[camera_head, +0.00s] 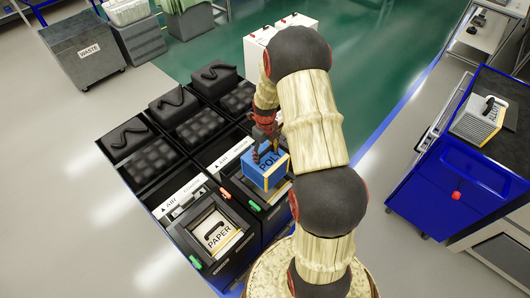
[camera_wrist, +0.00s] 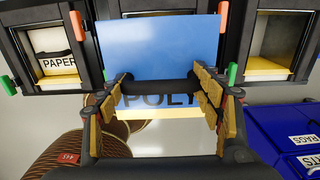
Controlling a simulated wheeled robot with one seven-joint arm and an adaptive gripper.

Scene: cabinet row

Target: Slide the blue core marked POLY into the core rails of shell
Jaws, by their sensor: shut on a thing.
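The blue core marked POLY (camera_head: 265,170) hangs from my gripper (camera_head: 264,138) in the head view. In the wrist view the core (camera_wrist: 155,42) shows its blue face, the POLY lettering and a yellow lower edge. My gripper (camera_wrist: 160,92) is shut on its black handle bar. The core is in front of the middle black shell (camera_head: 238,190), overlapping its opening. The core hides most of that shell's opening and rails in both views, so I cannot tell whether it touches the rails.
A PAPER core (camera_head: 217,234) sits in the shell to the left. In the wrist view, an open shell (camera_wrist: 284,42) with a yellow lower edge stands at right. Orange and green levers flank the openings. A blue cart (camera_head: 440,185) stands at right, with clear floor between.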

